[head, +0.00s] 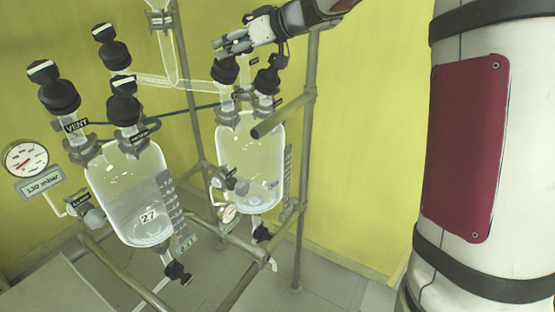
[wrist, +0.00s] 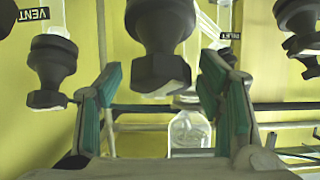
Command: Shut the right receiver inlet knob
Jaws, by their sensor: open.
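The right receiver (head: 250,165) is a clear glass vessel with a little liquid, hung in a metal frame. Black knobs top its necks; the left knob (head: 225,71) and right knob (head: 267,80) show most clearly. My gripper (head: 222,44) is open above the left knob, reaching in from the upper right. In the wrist view a dark knob (wrist: 160,45) lies between the spread fingers, with gaps on both sides. An INLET label (wrist: 229,36) shows right of it and a VENT label (wrist: 39,14) left. I cannot tell which label belongs to this knob. My gripper hides part of the receiver's top.
The left receiver (head: 130,190) stands nearby with several black knobs (head: 53,88). A pressure gauge (head: 25,160) reads 130 mbar at far left. Metal frame bars (head: 302,190) stand close on the right. A yellow wall (head: 365,140) is behind, with free room right of the frame.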

